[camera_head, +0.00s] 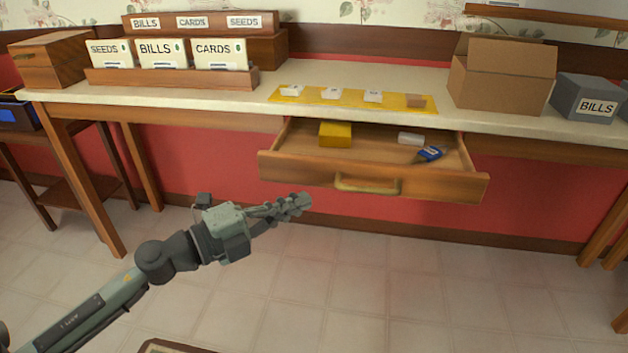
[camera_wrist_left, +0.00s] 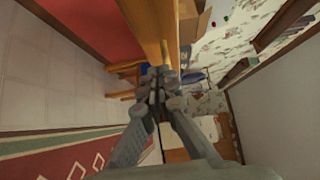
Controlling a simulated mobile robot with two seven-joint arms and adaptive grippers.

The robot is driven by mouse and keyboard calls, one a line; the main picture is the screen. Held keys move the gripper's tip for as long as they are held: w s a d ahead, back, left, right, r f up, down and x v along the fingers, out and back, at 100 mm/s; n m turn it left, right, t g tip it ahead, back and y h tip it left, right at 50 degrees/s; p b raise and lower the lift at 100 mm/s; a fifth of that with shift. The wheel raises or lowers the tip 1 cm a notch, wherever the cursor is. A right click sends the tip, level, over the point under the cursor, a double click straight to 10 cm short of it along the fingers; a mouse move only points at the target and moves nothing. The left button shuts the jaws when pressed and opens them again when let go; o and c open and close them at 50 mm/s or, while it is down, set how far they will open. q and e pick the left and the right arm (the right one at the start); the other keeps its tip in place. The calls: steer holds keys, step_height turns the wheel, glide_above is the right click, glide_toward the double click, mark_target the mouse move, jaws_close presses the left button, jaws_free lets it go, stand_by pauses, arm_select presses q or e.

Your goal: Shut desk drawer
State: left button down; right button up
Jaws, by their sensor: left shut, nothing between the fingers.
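The desk drawer (camera_head: 300,167) is pulled out under the desk (camera_head: 240,103), with its front facing me and a brass-coloured handle (camera_head: 368,187) on it. Inside lie a yellow box (camera_head: 335,133), a small white item (camera_head: 410,138) and a blue item (camera_head: 430,154). My left gripper (camera_head: 303,203) is shut and empty. In the head view it appears in front of and just below the left part of the drawer front; whether it touches is unclear. Its shut fingers also show in the left wrist view (camera_wrist_left: 157,88). My right gripper is not in view.
On the desk stand a labelled card rack (camera_head: 170,78), a wooden box (camera_head: 52,60), a yellow strip (camera_head: 300,99) with small items, an open cardboard box (camera_head: 500,80) and a grey BILLS box (camera_head: 588,98). The tiled floor before the drawer looks clear. A rug (camera_wrist_left: 60,150) lies below.

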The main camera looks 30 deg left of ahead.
mark_target(333, 177)
arm_select(q)
steer(key=shift+w+d, duration=0.2)
steer(key=shift+w, duration=3.1)
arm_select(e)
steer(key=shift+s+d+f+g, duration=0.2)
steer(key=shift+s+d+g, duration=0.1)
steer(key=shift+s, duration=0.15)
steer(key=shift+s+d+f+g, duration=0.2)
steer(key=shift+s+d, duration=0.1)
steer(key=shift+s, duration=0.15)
